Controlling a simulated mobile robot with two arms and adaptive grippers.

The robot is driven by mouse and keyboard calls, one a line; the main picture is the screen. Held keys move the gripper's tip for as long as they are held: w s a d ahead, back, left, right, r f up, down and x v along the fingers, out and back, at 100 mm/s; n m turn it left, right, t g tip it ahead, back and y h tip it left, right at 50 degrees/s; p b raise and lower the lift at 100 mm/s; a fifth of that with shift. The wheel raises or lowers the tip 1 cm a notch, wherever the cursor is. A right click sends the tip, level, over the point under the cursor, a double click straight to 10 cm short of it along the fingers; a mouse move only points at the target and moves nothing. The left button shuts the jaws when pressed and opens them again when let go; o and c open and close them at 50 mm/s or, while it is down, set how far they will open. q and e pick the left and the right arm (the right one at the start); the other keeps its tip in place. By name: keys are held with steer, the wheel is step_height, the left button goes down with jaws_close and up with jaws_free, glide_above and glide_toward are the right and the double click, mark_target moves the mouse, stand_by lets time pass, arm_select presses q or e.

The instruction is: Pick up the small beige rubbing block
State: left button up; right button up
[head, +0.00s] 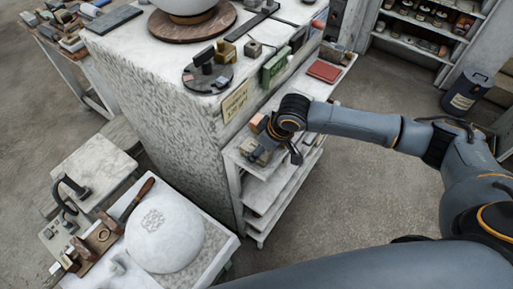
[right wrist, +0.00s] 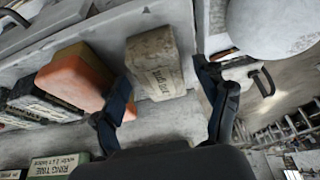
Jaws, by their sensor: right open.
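A small beige block (right wrist: 156,62) with dark lettering lies on a pale shelf in the right wrist view. My right gripper (right wrist: 164,78) is open, with one dark finger on each side of the block's near end. The fingers look apart from the block, but the height between them is hard to judge. In the head view my right gripper (head: 281,153) is over the shelf on the side of the large plaster stand, and it partly hides the small blocks there. My left gripper is not in view.
An orange block (right wrist: 76,76) lies close to the left finger, with dark labelled blocks (right wrist: 40,103) beyond it. The plaster stand (head: 165,95) rises beside the shelf. A red flat box (head: 323,71) lies farther along.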

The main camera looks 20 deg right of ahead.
steer(key=shift+w+a+f, duration=0.1)
steer(key=shift+w+f, duration=0.05)
steer(key=shift+f, duration=0.35)
steer(key=shift+c, duration=0.4)
steer(key=shift+r, duration=0.1)
jaws_close()
steer(key=shift+r, duration=0.1)
steer(key=shift+r+b, duration=0.25)
steer(key=shift+b, duration=0.05)
step_height(320, 180, up, 2)
steer(key=shift+r+b, duration=0.25)
steer(key=shift+b, duration=0.45)
steer(key=s+d+r+b, duration=0.1)
steer(key=s+r+b, duration=0.1)
steer(key=s+r, duration=0.7)
steer(key=s, duration=0.5)
steer(key=shift+d+r+b, duration=0.2)
steer(key=shift+r+b, duration=0.15)
steer(key=shift+r, duration=0.05)
